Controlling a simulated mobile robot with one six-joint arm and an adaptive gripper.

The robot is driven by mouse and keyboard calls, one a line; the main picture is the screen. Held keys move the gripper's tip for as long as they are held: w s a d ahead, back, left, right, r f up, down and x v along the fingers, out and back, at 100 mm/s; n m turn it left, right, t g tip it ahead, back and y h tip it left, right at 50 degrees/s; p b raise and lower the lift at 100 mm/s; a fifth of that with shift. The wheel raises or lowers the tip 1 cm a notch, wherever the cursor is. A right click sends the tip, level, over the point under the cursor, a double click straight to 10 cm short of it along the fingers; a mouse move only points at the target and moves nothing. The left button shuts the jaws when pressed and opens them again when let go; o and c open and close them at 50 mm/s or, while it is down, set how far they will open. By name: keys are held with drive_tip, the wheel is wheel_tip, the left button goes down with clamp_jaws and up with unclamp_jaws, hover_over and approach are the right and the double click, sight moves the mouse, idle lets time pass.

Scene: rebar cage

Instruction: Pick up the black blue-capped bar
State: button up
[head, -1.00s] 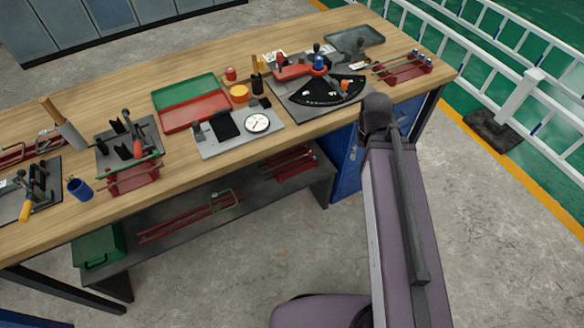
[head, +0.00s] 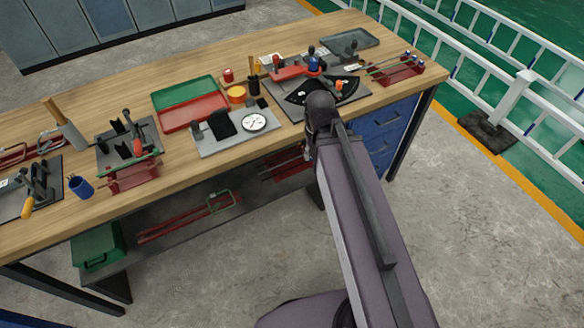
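I cannot make out a black blue-capped bar with certainty. A red rack (head: 396,71) at the bench's right end holds thin bars, some greenish, with small coloured ends too small to tell apart. A second red rack (head: 134,176) stands at the front left edge of the bench with a bar across it. My purple-grey arm rises from the bottom of the head view, its dark rounded joint in front of the bench's front edge. My gripper is not visible.
The wooden bench (head: 95,92) carries trays, a dial gauge (head: 254,122), a black angle plate (head: 318,92), and a blue cup (head: 81,187). Red bars (head: 189,217) and a green box (head: 97,246) lie below. White railing (head: 511,98) runs right; the floor in front is clear.

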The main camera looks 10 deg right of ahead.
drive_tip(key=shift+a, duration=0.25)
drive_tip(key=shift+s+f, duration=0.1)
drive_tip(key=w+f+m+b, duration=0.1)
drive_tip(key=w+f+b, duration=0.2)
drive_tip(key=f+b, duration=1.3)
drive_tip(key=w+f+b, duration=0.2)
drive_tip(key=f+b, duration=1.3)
drive_tip(key=b, duration=0.1)
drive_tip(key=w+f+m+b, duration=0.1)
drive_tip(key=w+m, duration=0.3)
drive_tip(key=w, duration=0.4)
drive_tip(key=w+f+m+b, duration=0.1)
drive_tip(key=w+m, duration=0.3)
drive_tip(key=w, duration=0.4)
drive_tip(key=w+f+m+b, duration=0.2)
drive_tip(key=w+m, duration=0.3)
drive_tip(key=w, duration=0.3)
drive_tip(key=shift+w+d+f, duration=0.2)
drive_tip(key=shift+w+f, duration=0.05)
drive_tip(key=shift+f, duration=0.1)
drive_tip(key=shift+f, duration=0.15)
